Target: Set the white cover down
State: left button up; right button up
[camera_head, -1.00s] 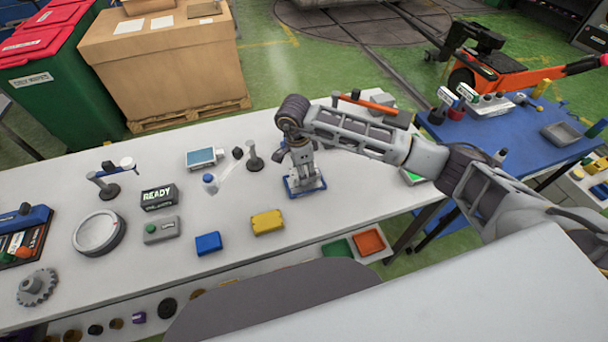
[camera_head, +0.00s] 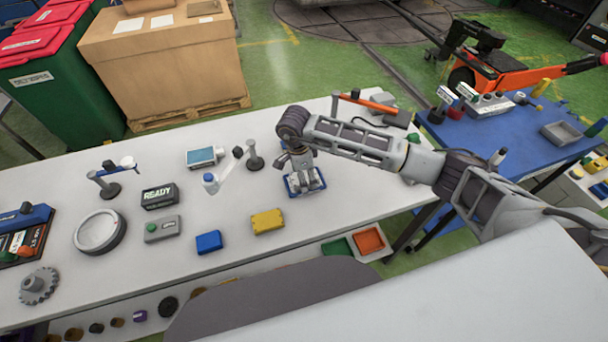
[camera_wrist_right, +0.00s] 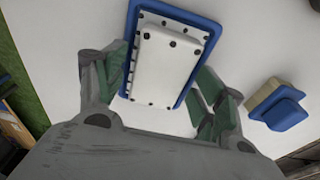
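The white cover (camera_wrist_right: 172,58) is a pale block with dark round spots at its corners. In the right wrist view it lies on a dotted white plate inside a blue-rimmed tray (camera_wrist_right: 131,25), slightly tilted in the picture. In the head view the blue tray (camera_head: 291,191) is on the white table, and my gripper hides most of the cover. My right gripper (camera_head: 305,181) is just above the tray. In the right wrist view its green-padded fingers are spread wide, one either side of the near end, with gaps to the cover. My left gripper is not in view.
On the white table (camera_head: 245,200), a yellow block (camera_head: 267,221) and a blue block (camera_head: 208,242) lie left of the tray. A dark post (camera_head: 254,158) stands behind it to the left. A blue table (camera_head: 500,140) adjoins at the right.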

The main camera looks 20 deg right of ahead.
jog(key=shift+r, duration=0.15)
dwell(0.3)
notch_tip(320, 180, up, 12)
jog(key=a+b, duration=0.1)
jog(key=b, duration=0.1)
jog(key=shift+a, duration=0.25)
dwell(0.3)
dwell(0.6)
